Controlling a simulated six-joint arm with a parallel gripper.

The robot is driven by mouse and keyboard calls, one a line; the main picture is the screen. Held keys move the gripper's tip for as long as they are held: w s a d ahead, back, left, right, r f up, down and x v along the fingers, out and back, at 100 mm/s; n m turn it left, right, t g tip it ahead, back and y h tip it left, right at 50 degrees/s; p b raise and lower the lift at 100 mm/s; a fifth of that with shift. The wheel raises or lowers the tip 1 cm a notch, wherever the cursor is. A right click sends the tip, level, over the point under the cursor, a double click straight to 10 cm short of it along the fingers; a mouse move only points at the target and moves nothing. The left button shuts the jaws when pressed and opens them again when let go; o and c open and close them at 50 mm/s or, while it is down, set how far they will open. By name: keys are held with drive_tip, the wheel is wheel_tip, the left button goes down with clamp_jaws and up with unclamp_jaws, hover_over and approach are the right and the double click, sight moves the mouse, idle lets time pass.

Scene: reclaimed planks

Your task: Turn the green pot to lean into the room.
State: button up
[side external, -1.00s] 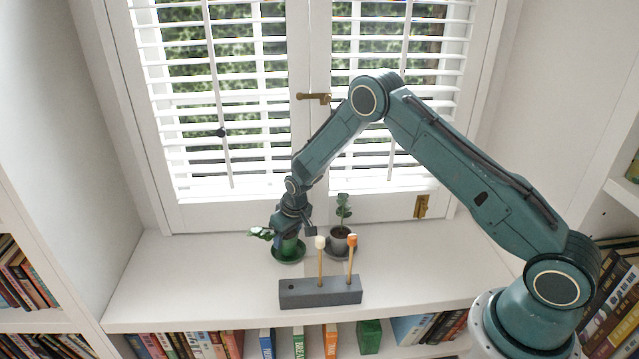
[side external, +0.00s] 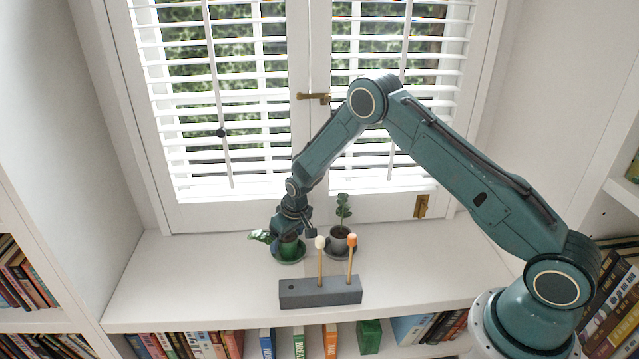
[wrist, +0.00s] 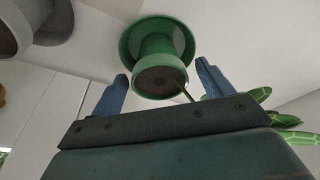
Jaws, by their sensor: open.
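The green pot (side external: 289,248) stands on its green saucer (side external: 288,259) on the white sill, with its leafy plant leaning out to the left in the side external view. In the wrist view the green pot (wrist: 160,75) shows its soil and a stem, with leaves (wrist: 262,96) at the lower right. My gripper (side external: 293,232) is directly over the pot in the side view, partly hiding it. In the wrist view my gripper (wrist: 163,78) is open, one blue finger on each side of the pot's rim. I cannot tell whether either finger touches it.
A grey pot (side external: 338,243) with an upright plant stands close on the right. A grey block (side external: 320,292) holding two upright wooden sticks, one white-tipped and one orange-tipped, sits in front. The shuttered window (side external: 300,100) is behind. The sill is clear at left and right.

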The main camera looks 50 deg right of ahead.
drive_tip(key=shift+r, duration=0.15)
drive_tip(key=v, duration=1.3)
drive_tip(key=shift+r, duration=0.25)
drive_tip(key=shift+s+r, duration=0.1)
drive_tip(key=shift+s, duration=0.05)
